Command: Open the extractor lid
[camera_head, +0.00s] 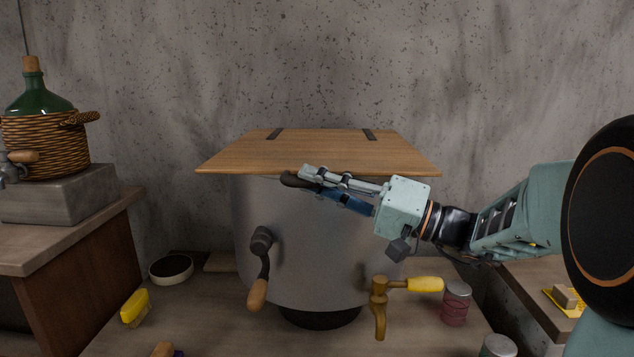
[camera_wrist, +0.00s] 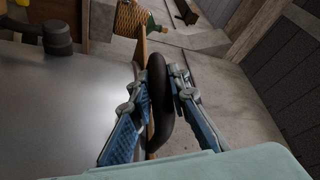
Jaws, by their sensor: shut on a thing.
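The extractor is a large grey metal drum (camera_head: 300,240) with a flat wooden lid (camera_head: 330,152) on top. Two dark hinge straps show at the lid's back edge. The lid looks about level; I cannot tell if there is a gap under its front edge. A dark curved handle (camera_head: 291,180) is at the lid's front edge. My gripper (camera_head: 310,176) reaches in from the right and is shut on this handle. In the wrist view the dark handle (camera_wrist: 159,95) lies between my two blue-padded fingers, beside the thin wooden edge of the lid (camera_wrist: 142,60).
A crank with a wooden grip (camera_head: 258,292) sticks out from the drum's front. A brass tap with a yellow handle (camera_head: 380,300) is at the lower right. A green bottle in a wicker basket (camera_head: 45,145) stands left. A concrete wall (camera_head: 400,60) rises behind; air above the lid is clear.

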